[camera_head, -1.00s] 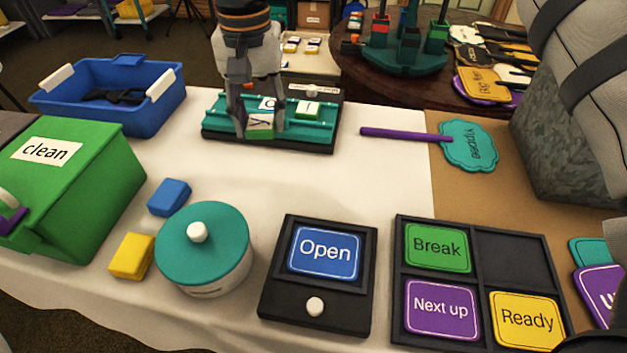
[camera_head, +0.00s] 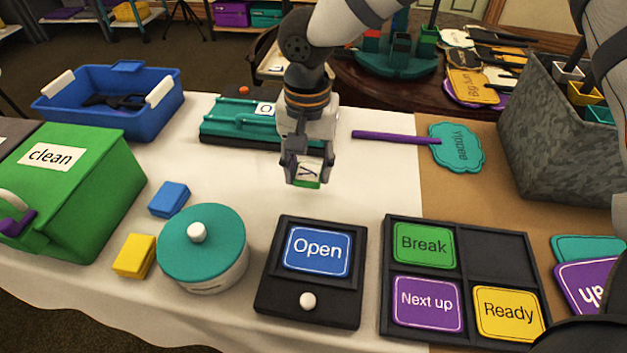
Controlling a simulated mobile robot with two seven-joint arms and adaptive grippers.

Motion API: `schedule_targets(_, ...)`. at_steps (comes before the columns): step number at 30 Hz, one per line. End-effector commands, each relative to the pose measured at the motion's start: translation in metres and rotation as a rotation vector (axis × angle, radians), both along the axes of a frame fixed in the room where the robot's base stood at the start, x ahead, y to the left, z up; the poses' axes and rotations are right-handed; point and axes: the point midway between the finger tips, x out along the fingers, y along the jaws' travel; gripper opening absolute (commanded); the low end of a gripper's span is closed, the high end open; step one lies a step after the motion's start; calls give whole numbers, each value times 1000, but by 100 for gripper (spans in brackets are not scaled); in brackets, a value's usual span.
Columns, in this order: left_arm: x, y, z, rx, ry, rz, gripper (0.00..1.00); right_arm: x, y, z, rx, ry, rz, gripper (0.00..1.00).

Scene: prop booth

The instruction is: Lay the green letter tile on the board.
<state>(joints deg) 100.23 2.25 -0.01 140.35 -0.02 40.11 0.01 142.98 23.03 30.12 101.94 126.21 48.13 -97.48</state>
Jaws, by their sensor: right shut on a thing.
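My right gripper (camera_head: 308,175) is shut on the green letter tile (camera_head: 308,180), which has a pale lettered face and a green edge. It holds the tile over the white cloth, to the near right of the board. The teal railed board (camera_head: 228,118) on a dark base stands at the back. One pale tile with an "O" (camera_head: 265,108) is on it, and my arm and gripper hide the board's right part. My left gripper is not in view.
A black sign holder (camera_head: 260,312) with an "Open" card and a teal-lidded pot (camera_head: 203,240) stand in front. A black tray (camera_head: 377,325) holds several word cards. A teal paddle sign (camera_head: 456,147) lies to the right.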

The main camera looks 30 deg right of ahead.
Motion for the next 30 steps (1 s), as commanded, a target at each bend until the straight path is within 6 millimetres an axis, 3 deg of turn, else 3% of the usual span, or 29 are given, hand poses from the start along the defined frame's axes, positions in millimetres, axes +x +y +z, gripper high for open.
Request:
schedule_targets(2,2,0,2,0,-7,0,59,-9,-2,-13,-3,4,2,20)
schedule_targets(6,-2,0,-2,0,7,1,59,-8,-1,-38,-2,5,0,20)
schedule_targets(17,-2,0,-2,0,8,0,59,-7,-1,-42,-1,4,1,20)
schedule_targets(18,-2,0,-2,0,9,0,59,-7,-1,-43,-1,4,1,41)
schedule_targets(21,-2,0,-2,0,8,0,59,-7,-1,-42,0,3,1,59)
schedule_targets(30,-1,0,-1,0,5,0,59,-7,-1,-39,-1,0,1,59)
